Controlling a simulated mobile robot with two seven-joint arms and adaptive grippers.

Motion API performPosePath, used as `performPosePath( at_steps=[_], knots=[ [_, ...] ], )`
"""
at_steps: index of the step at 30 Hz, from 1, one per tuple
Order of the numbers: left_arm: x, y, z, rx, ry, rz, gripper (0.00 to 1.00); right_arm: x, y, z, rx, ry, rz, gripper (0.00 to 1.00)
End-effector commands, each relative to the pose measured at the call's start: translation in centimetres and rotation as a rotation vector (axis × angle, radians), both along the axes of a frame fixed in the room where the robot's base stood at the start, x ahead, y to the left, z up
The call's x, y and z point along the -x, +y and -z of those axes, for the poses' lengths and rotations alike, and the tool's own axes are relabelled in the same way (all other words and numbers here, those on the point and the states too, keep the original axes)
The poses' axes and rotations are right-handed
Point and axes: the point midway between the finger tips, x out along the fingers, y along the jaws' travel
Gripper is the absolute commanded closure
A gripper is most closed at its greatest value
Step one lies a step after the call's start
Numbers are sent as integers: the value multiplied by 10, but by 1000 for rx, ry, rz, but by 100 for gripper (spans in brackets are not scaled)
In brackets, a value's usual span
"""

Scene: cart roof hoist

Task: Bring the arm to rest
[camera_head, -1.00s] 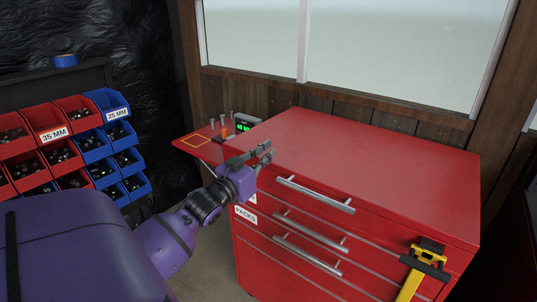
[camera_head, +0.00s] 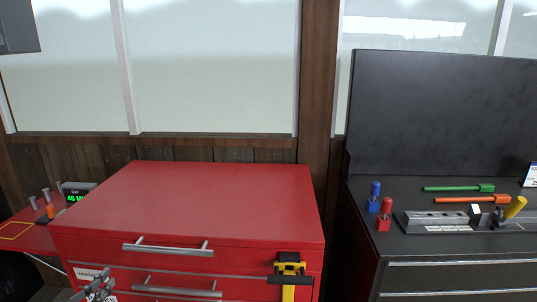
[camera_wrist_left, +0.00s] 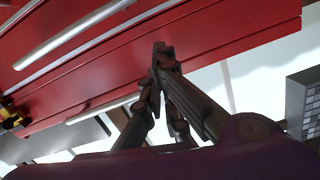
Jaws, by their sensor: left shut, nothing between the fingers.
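My left gripper (camera_head: 95,289) shows at the bottom left of the head view, in front of the red cabinet (camera_head: 195,200). Only its fingers are in that picture; the rest of the arm is cut off by the lower edge. In the left wrist view the gripper (camera_wrist_left: 162,52) has its fingertips together with nothing between them. The cabinet's red drawer fronts (camera_wrist_left: 235,25) and bar handles lie behind the fingers there. I cannot tell the exact gap between them. My right gripper is in neither view.
A yellow and black tool (camera_head: 289,268) hangs on the cabinet front at right. A side shelf (camera_head: 28,236) at left holds upright pins and a green-lit display (camera_head: 76,190). A dark bench (camera_head: 450,255) at right holds coloured tools. The cabinet top is bare.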

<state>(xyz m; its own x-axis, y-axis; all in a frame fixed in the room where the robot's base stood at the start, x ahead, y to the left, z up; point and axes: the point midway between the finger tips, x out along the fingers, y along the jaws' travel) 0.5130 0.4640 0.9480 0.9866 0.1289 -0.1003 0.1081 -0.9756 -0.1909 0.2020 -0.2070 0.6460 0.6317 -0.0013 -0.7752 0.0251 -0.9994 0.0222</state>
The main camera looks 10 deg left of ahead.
Motion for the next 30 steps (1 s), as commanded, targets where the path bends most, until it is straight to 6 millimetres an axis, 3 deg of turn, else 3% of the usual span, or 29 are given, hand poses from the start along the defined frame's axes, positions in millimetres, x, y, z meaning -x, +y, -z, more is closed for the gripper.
performPosePath(
  at_steps=[3, 6, 12, 18, 21, 24, 30],
  knots=[
    [40, -35, 73, -10, 172, 2, 100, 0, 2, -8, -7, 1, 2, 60],
    [80, -70, 128, -8, 305, 15, 100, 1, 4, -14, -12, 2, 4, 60],
    [173, -159, 207, 40, 535, 59, 100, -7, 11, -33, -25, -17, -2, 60],
    [248, -242, 236, 145, 664, 86, 100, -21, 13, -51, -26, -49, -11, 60],
    [269, -266, 239, 193, 689, 84, 100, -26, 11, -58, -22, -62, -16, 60],
    [282, -270, 239, 212, 705, 71, 100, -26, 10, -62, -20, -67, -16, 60],
    [283, -270, 240, 213, 706, 70, 100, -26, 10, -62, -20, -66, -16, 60]
  ],
)
